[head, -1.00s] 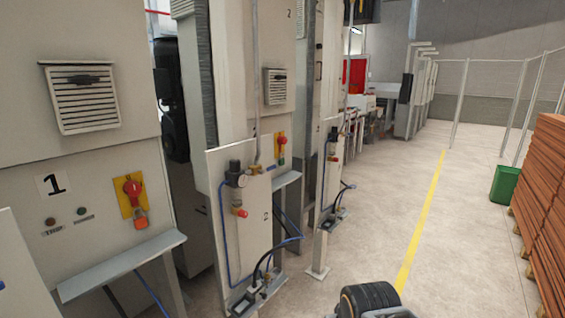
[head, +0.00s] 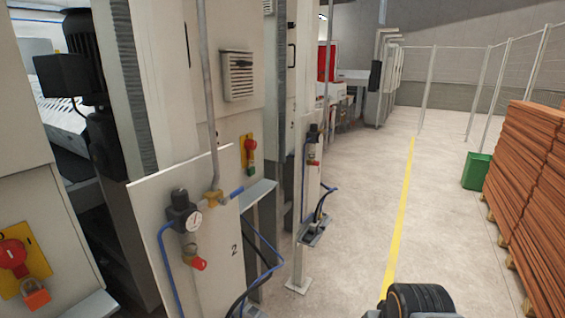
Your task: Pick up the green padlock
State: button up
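A small green padlock (head: 252,170) appears to hang under the red switch knob (head: 249,143) on a yellow plate, on the second cabinet in the middle of the head view. It is small and its shackle is hard to make out. An orange padlock (head: 36,294) hangs under another red switch knob (head: 12,254) on a nearer yellow plate at the lower left. My gripper is not in view. Only a dark rounded part, likely of my arm, shows at the bottom right.
A grey shelf (head: 254,194) juts out below the green padlock. Open floor (head: 350,220) with a yellow line runs ahead. A green bin (head: 477,171) and stacked brown boards (head: 535,180) stand at right.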

aim_at(251, 171)
jog(key=i, duration=0.9)
jog(key=u, duration=0.85)
jog(key=i, duration=0.7)
jog(key=u, duration=0.5)
